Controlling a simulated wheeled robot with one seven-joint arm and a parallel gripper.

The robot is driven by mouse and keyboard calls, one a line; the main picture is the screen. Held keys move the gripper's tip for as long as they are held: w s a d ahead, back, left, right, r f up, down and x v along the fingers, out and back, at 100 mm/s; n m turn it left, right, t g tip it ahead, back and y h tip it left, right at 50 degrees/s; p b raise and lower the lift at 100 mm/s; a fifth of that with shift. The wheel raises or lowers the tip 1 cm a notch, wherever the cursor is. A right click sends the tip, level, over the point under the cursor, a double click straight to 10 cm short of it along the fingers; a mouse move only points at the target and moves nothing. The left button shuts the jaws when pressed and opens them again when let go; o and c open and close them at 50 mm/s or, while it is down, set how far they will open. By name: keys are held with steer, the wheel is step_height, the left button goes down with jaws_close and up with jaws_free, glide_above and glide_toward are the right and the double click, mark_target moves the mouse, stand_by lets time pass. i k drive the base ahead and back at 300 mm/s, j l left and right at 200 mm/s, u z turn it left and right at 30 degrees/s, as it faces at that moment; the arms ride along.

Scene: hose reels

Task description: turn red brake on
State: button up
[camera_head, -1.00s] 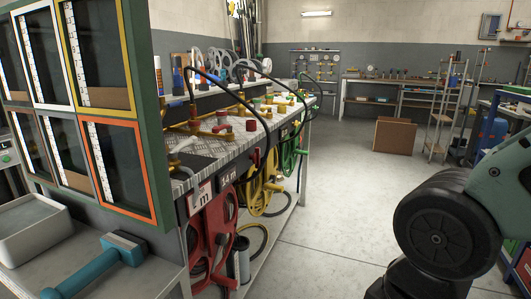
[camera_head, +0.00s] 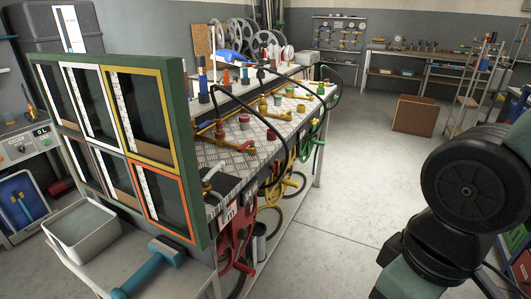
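A red hose reel (camera_head: 237,240) hangs under the front edge of the metal-topped bench (camera_head: 215,188), partly hidden by the green-framed panel in front of it. A label with an "m" sits above the reel. I cannot make out which part is its brake, or whether the brake is on or off. On the bench top are a red cap (camera_head: 244,121) and brass pipe fittings with red parts. A yellow reel (camera_head: 271,193) and a green reel (camera_head: 307,146) hang farther along the bench. My arm shows at the right, apart from the bench; my gripper is not in view.
The green-framed panel (camera_head: 190,150) stands at the near left, above a low table with a white tray (camera_head: 85,235) and a blue-handled hammer (camera_head: 150,268). Black hoses arch over the bench. The floor right of the bench is clear up to a cardboard box (camera_head: 414,115).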

mark_target(274, 167)
steer(key=i+l, duration=0.25)
steer(key=i, duration=0.15)
steer(key=i+l, duration=0.25)
steer(key=i, duration=0.15)
steer(key=i+l, duration=0.25)
steer(key=i, duration=0.15)
